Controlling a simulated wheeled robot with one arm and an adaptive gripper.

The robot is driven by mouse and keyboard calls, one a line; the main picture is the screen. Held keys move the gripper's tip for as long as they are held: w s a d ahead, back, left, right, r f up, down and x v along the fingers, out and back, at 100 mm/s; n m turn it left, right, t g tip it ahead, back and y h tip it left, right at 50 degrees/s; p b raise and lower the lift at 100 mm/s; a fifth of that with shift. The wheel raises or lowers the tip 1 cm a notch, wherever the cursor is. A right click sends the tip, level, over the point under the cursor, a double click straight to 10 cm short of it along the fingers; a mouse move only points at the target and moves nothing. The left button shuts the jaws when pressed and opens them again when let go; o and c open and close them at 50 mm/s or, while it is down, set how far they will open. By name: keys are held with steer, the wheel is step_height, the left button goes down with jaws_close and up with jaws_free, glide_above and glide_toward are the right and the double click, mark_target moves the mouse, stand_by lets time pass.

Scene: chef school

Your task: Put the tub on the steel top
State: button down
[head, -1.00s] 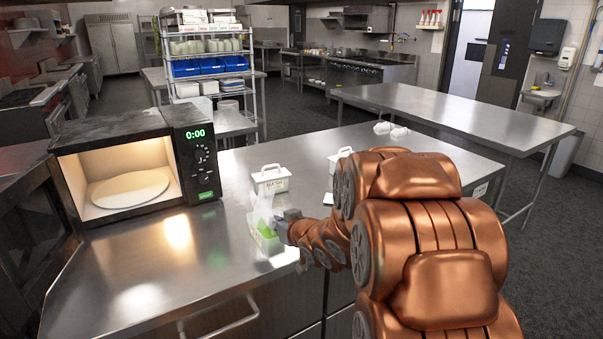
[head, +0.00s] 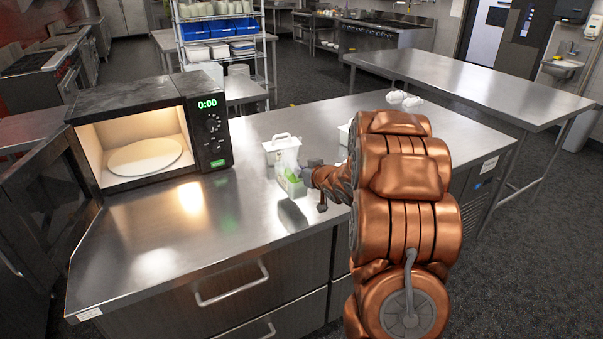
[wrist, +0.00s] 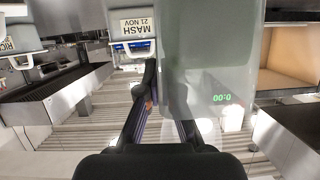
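A translucent tub with something green low on it (head: 291,186) is at the tip of my gripper (head: 307,178), over the steel top (head: 190,255) of the near counter. It looks slightly raised above its reflection; the gap is hard to judge. In the wrist view the tub (wrist: 212,55) fills the upper middle as a pale grey see-through shape. One finger of my gripper (wrist: 160,100) stands along its left edge; the other is partly hidden behind it. My gripper appears shut on the tub.
A white lidded tub marked MASH (head: 281,156) stands just behind. Another white tub (head: 344,134) is partly hidden by my arm. An open, lit microwave (head: 215,160) is left. Bare steel lies in front. A second steel table (head: 470,90) stands beyond, with white items (head: 404,99) near it.

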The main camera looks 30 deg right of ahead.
steer(key=shift+w+d+f+p, duration=0.3)
steer(key=shift+w+d+f, duration=0.15)
steer(key=shift+f, duration=0.15)
steer(key=shift+w+d+f+p, duration=0.3)
steer(key=shift+d+f, duration=0.15)
steer(key=shift+f, duration=0.2)
steer(key=shift+w+d+f+p, duration=0.25)
steer(key=shift+w+d+f, duration=0.2)
steer(key=shift+f, duration=0.15)
steer(key=shift+f, duration=0.15)
steer(key=c, duration=1.3)
jaws_free()
steer(key=shift+s, duration=0.1)
steer(key=shift+s, duration=0.1)
steer(key=shift+b+v, duration=1.1)
steer(key=shift+v, duration=4.85)
